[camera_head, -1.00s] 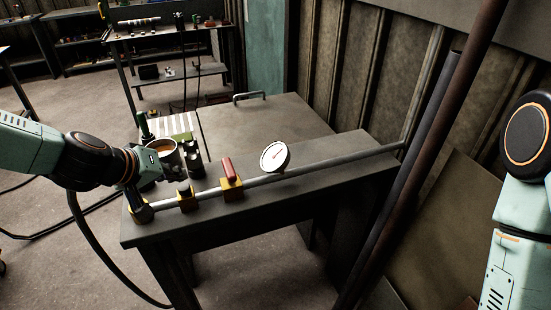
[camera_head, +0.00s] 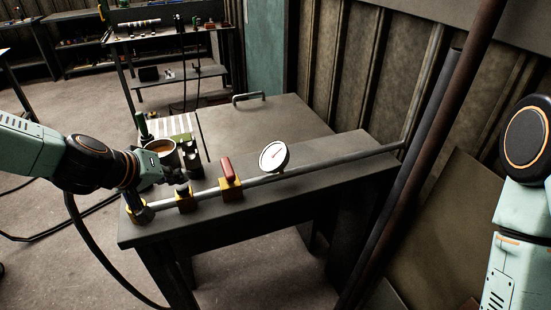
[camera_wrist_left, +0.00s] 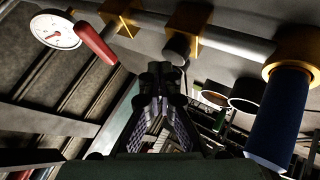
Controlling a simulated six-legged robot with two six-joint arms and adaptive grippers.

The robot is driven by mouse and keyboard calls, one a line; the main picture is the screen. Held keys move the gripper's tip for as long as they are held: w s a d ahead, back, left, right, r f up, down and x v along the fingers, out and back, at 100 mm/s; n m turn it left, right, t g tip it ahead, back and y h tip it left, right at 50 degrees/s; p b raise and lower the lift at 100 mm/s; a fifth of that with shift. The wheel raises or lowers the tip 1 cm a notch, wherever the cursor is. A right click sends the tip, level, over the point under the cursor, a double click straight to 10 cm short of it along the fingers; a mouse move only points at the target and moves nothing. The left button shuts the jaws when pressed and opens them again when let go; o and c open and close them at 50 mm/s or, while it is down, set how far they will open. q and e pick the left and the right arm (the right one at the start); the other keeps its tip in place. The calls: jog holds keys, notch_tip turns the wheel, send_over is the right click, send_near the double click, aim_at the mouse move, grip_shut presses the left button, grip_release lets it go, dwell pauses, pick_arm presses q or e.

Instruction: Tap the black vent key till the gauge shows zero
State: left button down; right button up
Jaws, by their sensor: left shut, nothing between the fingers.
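The gauge (camera_head: 273,157) is a round white dial on the pipe, right of the red lever. Its needle shows, but the exact reading is too small to tell. My left gripper (camera_head: 176,171) is shut and empty, just behind the key. In the wrist view its fingertips (camera_wrist_left: 163,76) are close together near the key; contact cannot be told. My right gripper is out of view.
A red lever (camera_head: 228,169) on a yellow block stands between key and gauge. A cup (camera_head: 163,152) and green parts sit behind the pipe, close to my left gripper. The bench (camera_head: 265,128) is clear further right. Dark upright pipes stand at the right.

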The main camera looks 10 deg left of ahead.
aim_at(179, 188)
pick_arm(q)
jog(key=shift+f+b, duration=0.4)
jog(key=shift+f, duration=0.1)
dwell(0.4)
jog(key=shift+r+p, duration=1.05)
jog(key=shift+p, duration=0.2)
jog(key=shift+a, duration=0.1)
notch_tip(179, 188, up, 6)
jog(key=p, duration=0.6)
jog(key=shift+f, duration=0.1)
